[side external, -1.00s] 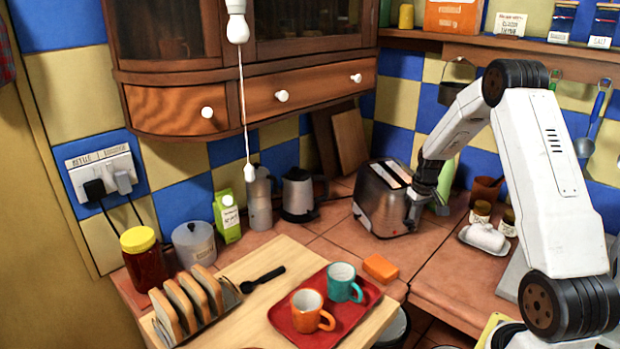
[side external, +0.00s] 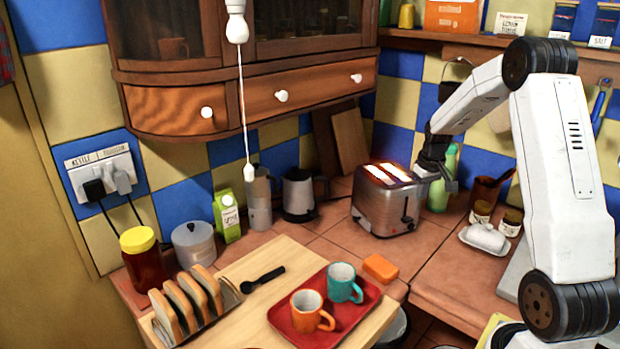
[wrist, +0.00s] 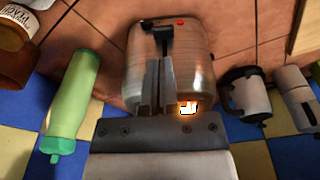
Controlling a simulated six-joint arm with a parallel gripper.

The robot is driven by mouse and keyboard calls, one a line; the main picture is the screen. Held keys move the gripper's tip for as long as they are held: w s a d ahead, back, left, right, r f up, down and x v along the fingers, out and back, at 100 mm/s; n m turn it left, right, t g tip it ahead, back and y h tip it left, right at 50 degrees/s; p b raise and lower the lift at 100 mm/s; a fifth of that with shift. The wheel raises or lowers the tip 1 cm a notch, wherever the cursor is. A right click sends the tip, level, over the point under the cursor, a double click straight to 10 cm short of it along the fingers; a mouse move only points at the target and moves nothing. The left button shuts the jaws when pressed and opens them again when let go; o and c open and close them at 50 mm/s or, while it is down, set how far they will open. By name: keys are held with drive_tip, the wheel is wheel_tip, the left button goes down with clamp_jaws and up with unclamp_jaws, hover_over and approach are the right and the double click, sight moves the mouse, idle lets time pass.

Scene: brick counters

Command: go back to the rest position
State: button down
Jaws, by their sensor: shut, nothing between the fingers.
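My gripper (side external: 450,184) is just right of the toaster's upper edge in the side external view. In the wrist view my gripper (wrist: 158,82) shows its two fingers together and empty, in front of the toaster. The chrome toaster (side external: 378,212) stands on the tiled counter, its slots glowing orange. In the wrist view the toaster (wrist: 197,70) shows a dark lever and a small red light. My fingers and palm hide part of its top there. I cannot tell whether the fingertips touch it.
A green bottle (side external: 440,190) stands close behind my gripper. A kettle (side external: 298,195) is left of the toaster. A butter dish (side external: 484,240) and jars stand to the right. A red tray (side external: 290,338) with two mugs is in front. The wall cabinet (side external: 250,100) hangs at upper left.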

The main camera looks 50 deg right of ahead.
drive_tip(key=shift+r, duration=0.25)
drive_tip(key=w+a+n, duration=0.2)
drive_tip(key=a, duration=1.5)
drive_tip(key=s+a+n, duration=0.1)
drive_tip(key=s+a, duration=0.3)
drive_tip(key=a, duration=0.4)
drive_tip(key=s+a+f+n+t, duration=0.1)
drive_tip(key=s+a+n, duration=0.1)
drive_tip(key=s+a, duration=0.3)
drive_tip(key=a, duration=0.4)
drive_tip(key=shift+f+y, duration=0.2)
drive_tip(key=shift+y, duration=0.2)
